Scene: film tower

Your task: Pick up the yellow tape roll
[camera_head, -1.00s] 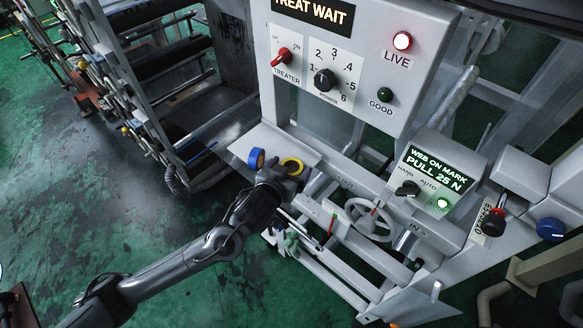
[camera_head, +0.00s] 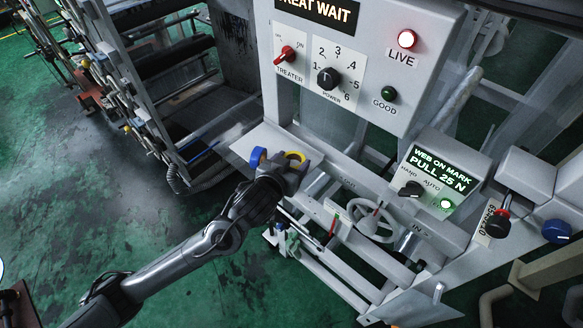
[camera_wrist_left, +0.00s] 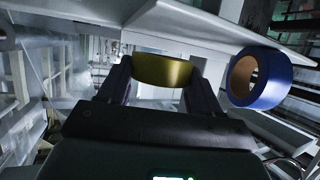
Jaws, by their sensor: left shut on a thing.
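The yellow tape roll (camera_head: 295,157) is at the tip of my left gripper (camera_head: 286,168), by the grey shelf of the machine. In the left wrist view the yellow roll (camera_wrist_left: 163,71) sits between the two fingers of my left gripper (camera_wrist_left: 160,80), which is shut on it. Whether the roll touches the shelf is hard to tell. A blue tape roll (camera_head: 257,157) with a tan core is beside it to the left. The blue roll also shows in the left wrist view (camera_wrist_left: 268,85), right of the fingers and apart from them. My right gripper is not in view.
The grey shelf (camera_head: 243,147) lies below the treater panel (camera_head: 372,72), which has knobs and a red lit LIVE lamp (camera_head: 407,39). Green floor is open at lower left.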

